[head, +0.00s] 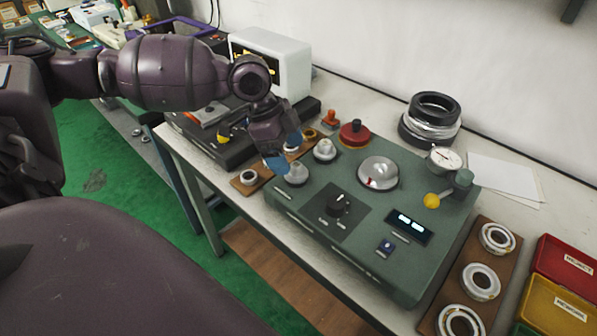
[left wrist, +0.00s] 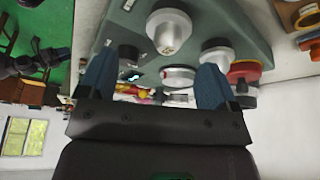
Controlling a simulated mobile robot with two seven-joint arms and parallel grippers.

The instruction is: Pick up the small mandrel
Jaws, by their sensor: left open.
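Two pale metal mandrels with domed or conical tops stand on the left end of the green machine (head: 290,205). The front one (head: 296,174) is nearest my gripper. The rear one (head: 325,150) stands by the red knob. I cannot tell surely which is the small mandrel. My left gripper (head: 284,150) is open, its blue fingers just above and behind the front mandrel, with nothing held. In the left wrist view the front mandrel (left wrist: 168,30) and rear mandrel (left wrist: 216,52) show beyond the open fingers (left wrist: 155,62). My right gripper is out of view.
A wooden board (head: 241,185) with a bearing ring (head: 249,177) lies left of the machine. Another ring board (head: 487,225) and coloured bins (head: 560,300) are at right.

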